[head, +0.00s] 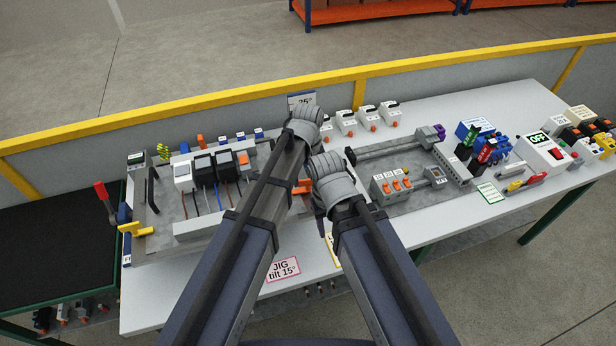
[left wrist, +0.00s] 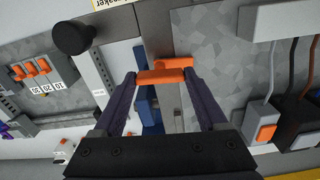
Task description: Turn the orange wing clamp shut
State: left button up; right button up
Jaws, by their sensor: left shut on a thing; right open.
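The orange wing clamp (left wrist: 166,76) is in the middle of the left wrist view, between the fingertips of my left gripper (left wrist: 160,84). The fingers are shut on it. Its upper orange bar shows just beyond the fingertips. In the head view, orange parts of the clamp (head: 302,187) show between my two arms; the rest is covered. My left gripper (head: 305,122) is the higher one there, its fingers hidden by the wrist. My right gripper (head: 330,180) is close beside it, to the lower right, its fingertips hidden too.
A tilted panel with breakers (head: 205,170) and cables lies left of my arms. A panel with orange switches (head: 395,185) lies to the right. A black knob (left wrist: 75,38) stands near the left finger. Several small switches (head: 347,122) line the back edge. A yellow rail (head: 230,95) runs behind.

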aim_at(308, 180)
pick_arm(q)
jog(key=shift+n, duration=0.6)
jog(key=o, duration=1.3)
notch_tip(308, 180, up, 8)
jog(key=p, duration=0.8)
jog(key=shift+f, duration=0.1)
jog(key=shift+s, duration=0.1)
